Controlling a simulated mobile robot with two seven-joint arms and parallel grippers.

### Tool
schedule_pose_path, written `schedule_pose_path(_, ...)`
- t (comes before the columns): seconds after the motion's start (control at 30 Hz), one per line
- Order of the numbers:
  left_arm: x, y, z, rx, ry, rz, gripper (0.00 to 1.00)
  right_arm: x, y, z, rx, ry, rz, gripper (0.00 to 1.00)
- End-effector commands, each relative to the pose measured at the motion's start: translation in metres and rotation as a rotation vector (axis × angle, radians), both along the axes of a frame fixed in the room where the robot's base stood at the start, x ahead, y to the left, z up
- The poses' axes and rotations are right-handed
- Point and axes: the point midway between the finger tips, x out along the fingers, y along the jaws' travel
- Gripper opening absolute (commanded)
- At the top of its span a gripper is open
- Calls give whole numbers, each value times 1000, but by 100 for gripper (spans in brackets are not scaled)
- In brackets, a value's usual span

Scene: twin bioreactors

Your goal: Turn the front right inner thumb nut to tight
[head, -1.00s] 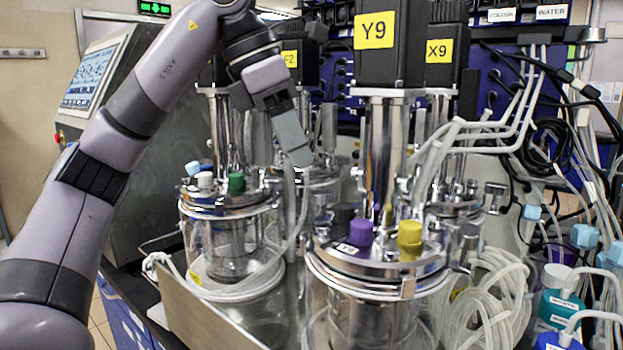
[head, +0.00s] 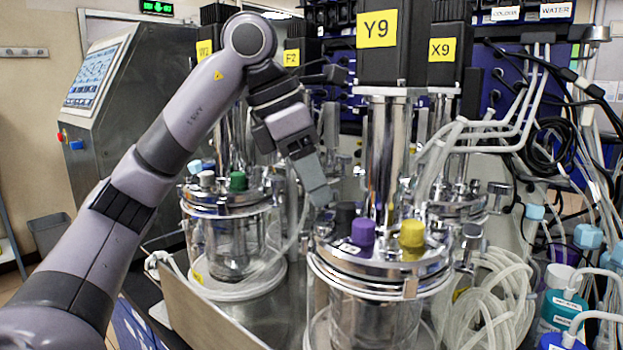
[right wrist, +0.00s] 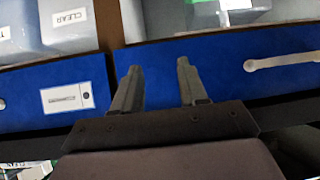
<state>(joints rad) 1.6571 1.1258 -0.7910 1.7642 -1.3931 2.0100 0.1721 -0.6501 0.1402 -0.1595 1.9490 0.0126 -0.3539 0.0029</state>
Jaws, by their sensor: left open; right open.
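The front right bioreactor, marked Y9, stands right of centre in the head view, with a round metal lid (head: 375,262) on a glass vessel. On the lid are a purple cap (head: 362,232), a yellow cap (head: 411,233) and a dark cap (head: 345,212). I cannot make out which small metal fitting is the inner thumb nut. My left gripper (head: 319,193) points down just above and left of the dark cap, apart from the lid. Its fingers overlap in this view; it is open and holds nothing visible. My right gripper (right wrist: 158,67) is open and empty in the right wrist view.
A second vessel (head: 232,207) stands to the left. Shiny motor columns (head: 388,160) rise from the lids. Loose white tubing (head: 485,305) and bottles (head: 560,308) crowd the right. In the right wrist view, a blue panel (right wrist: 235,75) lies beyond the open fingers.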

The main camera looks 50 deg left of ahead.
Motion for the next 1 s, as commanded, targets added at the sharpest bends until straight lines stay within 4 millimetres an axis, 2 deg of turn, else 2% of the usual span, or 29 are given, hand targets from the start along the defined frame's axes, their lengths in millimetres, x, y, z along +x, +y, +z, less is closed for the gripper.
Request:
schedule_pose_path(0.3, 0, 0, -1, 0, -1, 0, 49, 0, 0, 0, 0, -1, 0, 43)
schedule_pose_path(0.37, 0, 0, -1, 1, 0, 0, 33, 0, 0, 0, 0, -1, 0, 43)
schedule_pose_path(0.4, 0, 0, -1, 1, 0, 0, 20, 0, 0, 0, 0, -1, 0, 43)
schedule_pose_path(0.47, 0, 0, -1, 0, 0, 0, 0, 0, 0, 0, 0, -1, 0, 43)
schedule_pose_path(1.0, 1, 1, -1, 0, -2, -68, 0, 1, 0, 0, 0, -2, 0, 43)
